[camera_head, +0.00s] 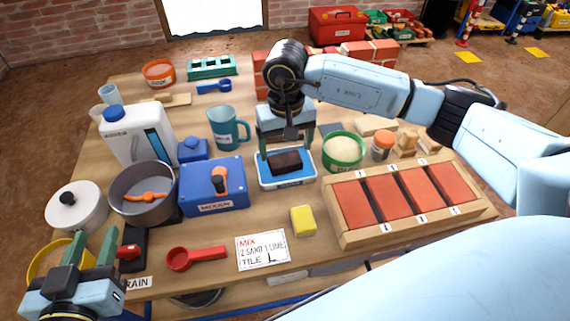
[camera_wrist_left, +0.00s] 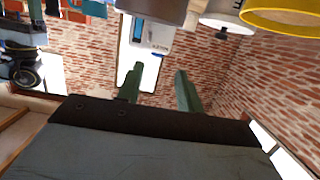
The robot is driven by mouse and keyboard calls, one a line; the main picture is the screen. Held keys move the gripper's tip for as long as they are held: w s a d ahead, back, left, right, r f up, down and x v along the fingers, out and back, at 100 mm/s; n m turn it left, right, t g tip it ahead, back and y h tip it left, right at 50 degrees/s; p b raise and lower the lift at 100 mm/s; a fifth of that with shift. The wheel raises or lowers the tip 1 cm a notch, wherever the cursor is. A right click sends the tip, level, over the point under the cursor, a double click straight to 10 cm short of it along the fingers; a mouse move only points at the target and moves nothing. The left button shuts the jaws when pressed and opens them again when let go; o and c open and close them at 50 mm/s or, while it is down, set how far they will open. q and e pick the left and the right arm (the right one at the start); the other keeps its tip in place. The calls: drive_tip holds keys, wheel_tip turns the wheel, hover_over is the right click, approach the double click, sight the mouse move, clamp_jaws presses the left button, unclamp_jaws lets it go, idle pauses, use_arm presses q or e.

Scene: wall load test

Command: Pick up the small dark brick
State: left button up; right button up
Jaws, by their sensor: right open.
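The small dark brick (camera_head: 285,162) lies on a blue and white tray-like base (camera_head: 289,183) near the middle of the table. My right gripper (camera_head: 286,147) is right above it, pointing down, with its green fingers apart on the left and right of the brick's upper side. Whether the fingers touch the brick cannot be told. My left gripper (camera_head: 92,250) is at the bottom left of the head view, far from the brick, with its fingers apart and nothing between them. Its fingers also show apart in the left wrist view (camera_wrist_left: 160,84).
A blue mixer box (camera_head: 212,187) stands left of the base, a teal mug (camera_head: 228,129) behind left. A green tub (camera_head: 343,150) is close on the right. A yellow sponge (camera_head: 303,220) lies in front. A wooden tray of red tiles (camera_head: 345,238) fills the right.

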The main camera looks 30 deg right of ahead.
sight(285, 158)
wheel_tip(285, 158, down, 5)
drive_tip(key=shift+a+r+b, duration=0.1)
drive_tip(key=shift+a+b, duration=0.05)
drive_tip(key=shift+b, duration=1.05)
drive_tip(key=shift+f, duration=0.2)
use_arm(q)
wheel_tip(285, 158, up, 10)
drive_tip(key=d+t+h, duration=0.1)
drive_tip(key=t+h, duration=0.1)
drive_tip(key=t, duration=0.4)
drive_tip(key=shift+s+d+t, duration=0.3)
drive_tip(key=shift+s, duration=0.15)
use_arm(e)
drive_tip(key=shift+c, duration=0.3)
drive_tip(key=c, duration=1)
drive_tip(key=shift+r, duration=0.2)
